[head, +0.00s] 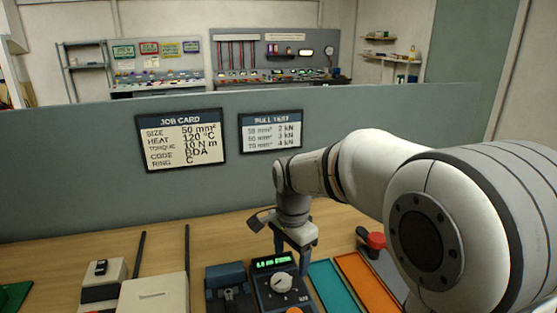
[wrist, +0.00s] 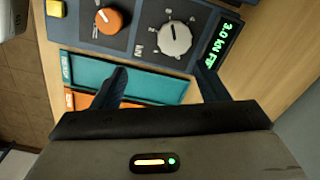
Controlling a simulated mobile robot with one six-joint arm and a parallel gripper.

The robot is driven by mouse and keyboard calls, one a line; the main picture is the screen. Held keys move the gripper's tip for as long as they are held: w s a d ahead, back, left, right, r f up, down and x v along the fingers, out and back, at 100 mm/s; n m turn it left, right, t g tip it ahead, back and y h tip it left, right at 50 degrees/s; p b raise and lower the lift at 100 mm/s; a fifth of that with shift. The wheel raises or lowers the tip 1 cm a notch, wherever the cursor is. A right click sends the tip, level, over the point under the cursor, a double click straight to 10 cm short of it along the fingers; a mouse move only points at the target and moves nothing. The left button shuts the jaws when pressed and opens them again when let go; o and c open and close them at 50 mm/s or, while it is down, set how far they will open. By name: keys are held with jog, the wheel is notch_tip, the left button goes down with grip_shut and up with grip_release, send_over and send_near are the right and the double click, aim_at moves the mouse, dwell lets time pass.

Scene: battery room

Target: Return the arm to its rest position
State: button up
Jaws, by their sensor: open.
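My arm reaches in from the right of the head view, bent down over the bench. My gripper (head: 296,242) hangs above the bench near a dark tester with a lit green display (head: 272,262) and a grey dial. In the wrist view my gripper (wrist: 160,88) is open, with dark fingers apart and nothing seen between them. Beyond the fingers lie a teal tray (wrist: 150,80) and an orange tray (wrist: 82,100). The tester's grey dial (wrist: 175,39) and orange knob (wrist: 109,21) also show. The display there reads about 3.0 kN.
A red-topped device (head: 376,241) stands beside the orange tray (head: 365,284), close to my arm. A grey partition with a job card (head: 180,139) and a pull test card (head: 272,131) rises behind the bench. Boxy machines (head: 155,294) stand left. Bare wood (head: 215,237) shows behind them.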

jog(key=s+d+n+t, duration=0.2)
jog(key=s+d+n, duration=0.8)
jog(key=s, duration=0.7)
jog(key=shift+s+d+r+p, duration=0.35)
jog(key=shift+s+d+r, duration=0.05)
jog(key=shift+d, duration=0.75)
